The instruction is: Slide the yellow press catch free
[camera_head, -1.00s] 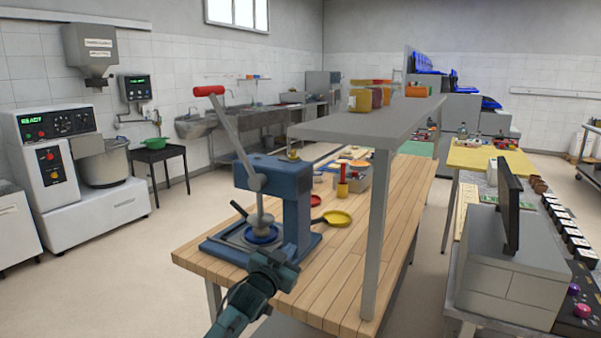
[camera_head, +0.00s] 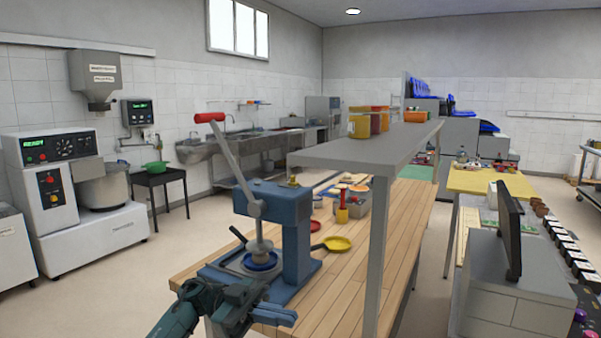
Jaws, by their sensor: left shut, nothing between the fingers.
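The blue press (camera_head: 292,235) stands at the near left end of the wooden table. Its grey lever (camera_head: 232,165) points up and left and ends in a red grip (camera_head: 209,117). A small yellowish piece (camera_head: 293,181) sits on top of the press; I cannot tell whether it is the catch. No other yellow catch shows clearly. A round blue part (camera_head: 260,262) lies under the press's ram. My left gripper (camera_head: 282,314) is shut and empty, in front of the press base at the table's near edge, and hides part of the base. My right gripper is not in view.
A grey shelf (camera_head: 350,157) on a post (camera_head: 376,260) stands over the table, right of the press. A yellow pan (camera_head: 337,243) lies beside the press. The wooden tabletop (camera_head: 350,270) is clear in front of the post. A monitor (camera_head: 509,235) stands on the right.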

